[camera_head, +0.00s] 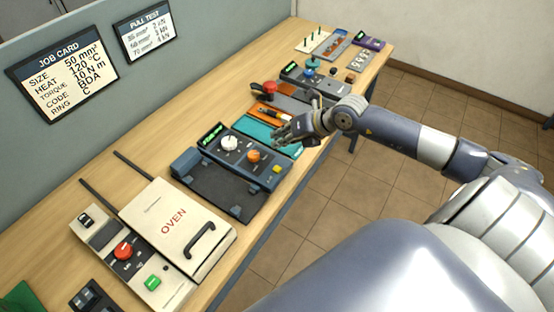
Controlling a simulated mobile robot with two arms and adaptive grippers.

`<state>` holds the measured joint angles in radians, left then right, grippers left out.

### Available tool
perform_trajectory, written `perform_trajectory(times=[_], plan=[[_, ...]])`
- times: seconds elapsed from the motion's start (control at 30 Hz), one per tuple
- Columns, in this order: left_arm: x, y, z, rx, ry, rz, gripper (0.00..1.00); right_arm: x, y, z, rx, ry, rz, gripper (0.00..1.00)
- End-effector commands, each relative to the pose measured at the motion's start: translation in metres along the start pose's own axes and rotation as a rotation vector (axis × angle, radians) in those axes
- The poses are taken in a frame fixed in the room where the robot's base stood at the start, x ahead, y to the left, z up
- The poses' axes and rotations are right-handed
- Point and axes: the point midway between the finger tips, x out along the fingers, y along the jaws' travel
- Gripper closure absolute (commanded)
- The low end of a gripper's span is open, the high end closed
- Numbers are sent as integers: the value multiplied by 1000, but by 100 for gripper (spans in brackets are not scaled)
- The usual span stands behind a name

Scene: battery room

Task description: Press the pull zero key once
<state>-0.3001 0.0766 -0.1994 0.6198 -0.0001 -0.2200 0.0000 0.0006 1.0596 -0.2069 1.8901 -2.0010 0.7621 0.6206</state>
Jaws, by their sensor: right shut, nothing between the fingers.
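My right gripper (280,138) reaches in from the right, shut and empty, at the teal mat (262,127) beyond the nearer dark blue instrument (248,162). That instrument has a lit green display (212,134), a white knob (229,143), an orange knob (253,155) and a small yellow key (277,169). The fingertips are apart from the yellow key in the picture. A second dark instrument (298,76) with a blue knob (312,63) stands farther back. No key label is legible, so I cannot tell which key is pull zero. My left gripper is not in view.
The cream oven (165,215) and its control panel with a red knob (123,251) and green button (153,282) stand nearer. A red-topped tool (269,87) lies beyond my gripper. Two cards (62,75) (147,33) hang on the partition.

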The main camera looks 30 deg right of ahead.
Motion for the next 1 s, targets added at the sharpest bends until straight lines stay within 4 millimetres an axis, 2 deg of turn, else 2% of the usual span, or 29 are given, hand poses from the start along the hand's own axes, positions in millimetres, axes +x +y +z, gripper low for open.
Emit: perform_trajectory(times=[0.53,1.0], plan=[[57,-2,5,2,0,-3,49,51,-37,-38,2,0,0,100],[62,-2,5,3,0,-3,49,57,-41,-42,0,0,1,100]])
